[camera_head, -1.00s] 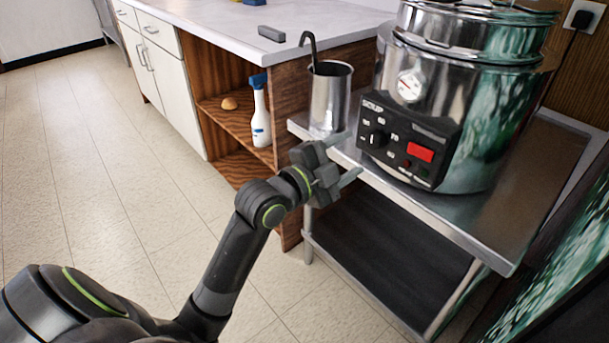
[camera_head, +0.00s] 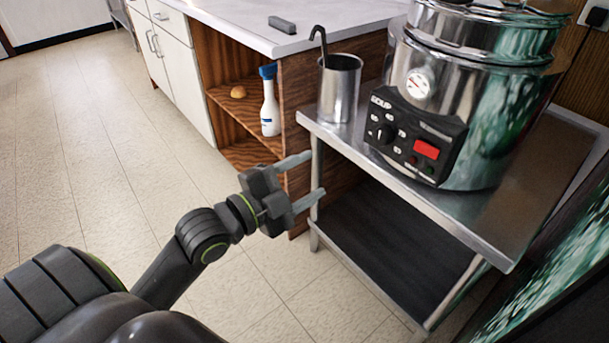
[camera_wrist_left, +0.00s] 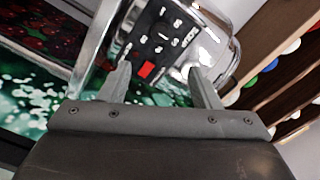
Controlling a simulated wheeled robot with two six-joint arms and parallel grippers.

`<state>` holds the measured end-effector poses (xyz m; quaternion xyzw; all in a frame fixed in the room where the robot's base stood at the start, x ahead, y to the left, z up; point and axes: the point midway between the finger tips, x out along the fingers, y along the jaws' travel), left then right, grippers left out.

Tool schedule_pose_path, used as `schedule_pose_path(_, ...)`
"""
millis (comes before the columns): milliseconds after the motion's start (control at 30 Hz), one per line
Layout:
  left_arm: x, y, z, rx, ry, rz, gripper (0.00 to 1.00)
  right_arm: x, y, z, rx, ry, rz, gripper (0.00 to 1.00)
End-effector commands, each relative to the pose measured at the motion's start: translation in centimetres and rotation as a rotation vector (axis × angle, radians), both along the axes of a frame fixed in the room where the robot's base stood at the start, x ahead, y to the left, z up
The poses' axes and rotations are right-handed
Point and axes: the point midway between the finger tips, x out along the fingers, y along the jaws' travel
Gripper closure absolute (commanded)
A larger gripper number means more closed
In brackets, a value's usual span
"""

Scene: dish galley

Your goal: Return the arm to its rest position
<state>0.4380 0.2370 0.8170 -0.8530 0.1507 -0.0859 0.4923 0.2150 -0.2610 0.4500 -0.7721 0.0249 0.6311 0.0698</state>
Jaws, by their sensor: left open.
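My left gripper (camera_head: 306,179) is open and empty in the head view. Its two grey fingers point right, in front of the left end of the steel table (camera_head: 400,178). From this view I cannot tell how close the fingertips are to the table's edge. In the left wrist view the open fingers (camera_wrist_left: 160,82) frame the soup kettle's control panel (camera_wrist_left: 160,42), with nothing between them. My right gripper is not in view.
The steel soup kettle (camera_head: 480,105) stands on the table, beside a metal canister (camera_head: 339,92) with a hooked ladle handle in it. The floor (camera_head: 110,170) at left is clear.

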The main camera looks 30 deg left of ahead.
Motion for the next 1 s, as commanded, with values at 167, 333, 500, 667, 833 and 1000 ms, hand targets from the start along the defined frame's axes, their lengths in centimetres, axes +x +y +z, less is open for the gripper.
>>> schedule_pose_path(167, 0.0, 0.0, 0.0, 0.0, 0.0, 0.0, 0.43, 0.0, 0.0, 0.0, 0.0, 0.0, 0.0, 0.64)
schedule_pose_path(333, 0.0, 0.0, 0.0, 0.0, 0.0, 0.0, 0.43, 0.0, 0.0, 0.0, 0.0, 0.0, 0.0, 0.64)
schedule_pose_path(500, 0.1, 0.6, -2.1, -0.038, 0.076, 0.031, 0.43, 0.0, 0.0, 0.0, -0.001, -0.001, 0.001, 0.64)
schedule_pose_path(667, -1.0, 2.5, -10.7, -0.212, 0.388, 0.177, 0.43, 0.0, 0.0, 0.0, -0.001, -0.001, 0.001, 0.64)
schedule_pose_path(833, -6.3, 4.0, -22.5, -0.46, 0.814, 0.443, 0.43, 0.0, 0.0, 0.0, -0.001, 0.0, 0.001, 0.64)
schedule_pose_path(1000, -14.1, 3.9, -31.3, -0.663, 1.157, 0.737, 0.43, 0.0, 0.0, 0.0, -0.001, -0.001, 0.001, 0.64)
